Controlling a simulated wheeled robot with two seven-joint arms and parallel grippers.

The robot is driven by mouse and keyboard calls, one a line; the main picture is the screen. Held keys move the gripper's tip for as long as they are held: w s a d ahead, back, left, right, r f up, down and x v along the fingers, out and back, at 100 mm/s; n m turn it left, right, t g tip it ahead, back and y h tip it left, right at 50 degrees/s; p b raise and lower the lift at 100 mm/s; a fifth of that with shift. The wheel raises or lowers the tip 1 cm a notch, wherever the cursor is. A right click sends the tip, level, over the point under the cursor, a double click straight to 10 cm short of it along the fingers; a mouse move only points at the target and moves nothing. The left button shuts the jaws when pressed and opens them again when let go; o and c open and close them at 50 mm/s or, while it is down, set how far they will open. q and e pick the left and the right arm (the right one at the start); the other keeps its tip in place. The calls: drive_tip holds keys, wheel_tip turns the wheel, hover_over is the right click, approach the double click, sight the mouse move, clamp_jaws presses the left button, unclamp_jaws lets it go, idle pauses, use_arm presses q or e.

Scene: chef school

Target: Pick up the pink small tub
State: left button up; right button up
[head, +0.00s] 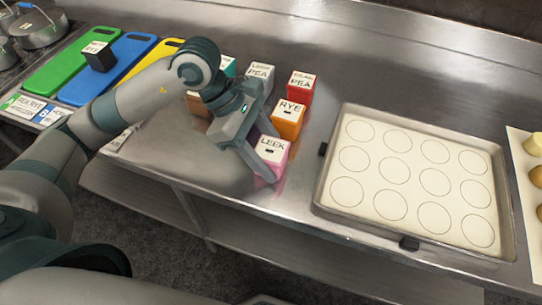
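The pink small tub (281,167) has a white lid marked LEEK and stands upright near the front edge of the steel counter. My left gripper (267,149) reaches in from the left and is tilted down at it. Its fingers are spread, one at the tub's left side and one by its back edge. I cannot see clear contact, and the near finger hides part of the tub's left side. My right gripper is not in view.
An orange RYE tub (289,122) stands just behind the pink one, with a red tub (299,88) and a white PEA tub (260,77) further back. A baking tray (327,190) lies to the right. Cutting boards (57,65) lie at the left.

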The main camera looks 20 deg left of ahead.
use_arm(q)
drive_tip(key=c, duration=0.4)
drive_tip(key=shift+c, duration=0.3)
drive_tip(key=shift+r, duration=0.15)
